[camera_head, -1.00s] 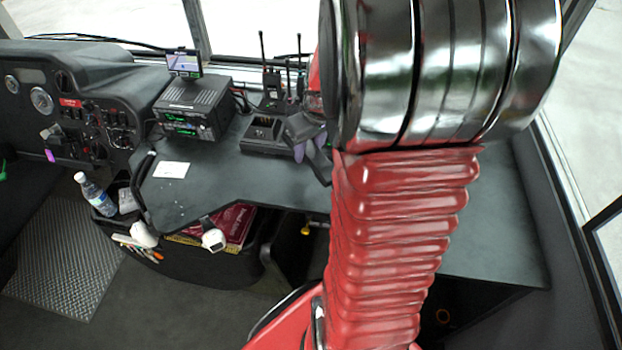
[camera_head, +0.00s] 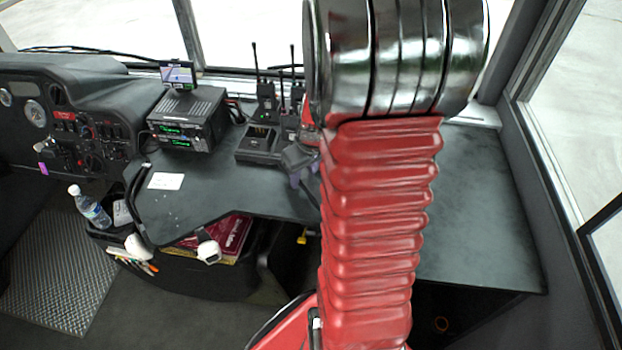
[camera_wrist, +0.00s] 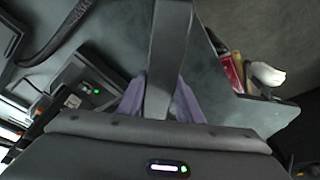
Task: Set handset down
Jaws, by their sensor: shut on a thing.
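My gripper (camera_wrist: 161,82) shows its two purple fingers in the wrist view, closed on a dark grey, elongated thing that I take to be the handset (camera_wrist: 170,40). The handset runs up from between the fingers to the top edge of the picture. In the head view my gripper (camera_head: 301,172) is small and partly behind my red arm, over the dark desk (camera_head: 235,190). I cannot make out the held handset there, nor whether it touches the desk. A black charger base (camera_head: 257,145) stands just left of the gripper; it also shows in the wrist view (camera_wrist: 75,98) with a green light.
Radios with upright antennas (camera_head: 265,105) stand behind the charger. A radio unit (camera_head: 187,118) with a small screen (camera_head: 178,75) is further left. A white card (camera_head: 165,181) lies on the desk. The desk's right part (camera_head: 480,210) is clear. A bottle (camera_head: 90,208) stands left.

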